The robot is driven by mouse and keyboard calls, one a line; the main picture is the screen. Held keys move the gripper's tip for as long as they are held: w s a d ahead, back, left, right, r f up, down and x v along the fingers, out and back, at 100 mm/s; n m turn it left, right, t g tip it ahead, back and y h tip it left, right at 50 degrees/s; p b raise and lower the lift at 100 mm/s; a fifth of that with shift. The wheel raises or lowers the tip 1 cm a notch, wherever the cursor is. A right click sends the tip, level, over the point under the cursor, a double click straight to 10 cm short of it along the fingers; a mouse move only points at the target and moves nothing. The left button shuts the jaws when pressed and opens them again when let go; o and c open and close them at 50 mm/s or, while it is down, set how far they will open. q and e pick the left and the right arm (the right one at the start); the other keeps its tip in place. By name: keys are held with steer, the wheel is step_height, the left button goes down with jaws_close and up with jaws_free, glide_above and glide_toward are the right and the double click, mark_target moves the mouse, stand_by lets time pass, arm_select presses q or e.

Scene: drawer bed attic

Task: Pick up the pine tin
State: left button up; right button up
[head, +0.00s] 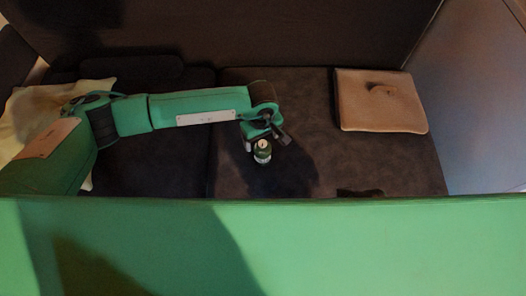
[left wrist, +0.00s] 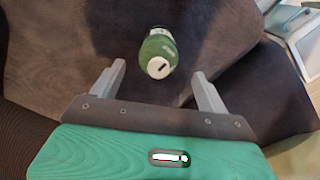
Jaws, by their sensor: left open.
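The pine tin (head: 262,152) is a small green can with a white top, on the dark cushioned seat near the middle of the head view. In the left wrist view the tin (left wrist: 158,54) shows its pale top with a dark slot, just beyond the fingertips. My left gripper (head: 262,136) reaches in from the left and hangs right at the tin. In the left wrist view the left gripper (left wrist: 158,82) has its two grey fingers spread, with the tin ahead of the gap and nothing held. My right gripper is out of view.
A tan cushion (head: 378,103) with a small dark item on it lies at the right of the seat. A pale cloth or pillow (head: 32,112) is at the left. A dark backrest (head: 220,35) rises behind. A small dark object (head: 360,193) lies at the front edge.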

mark_target(262, 147)
arm_select(q)
steer(key=shift+f, duration=3.1)
steer(key=shift+w, duration=0.1)
steer(key=c, duration=1.1)
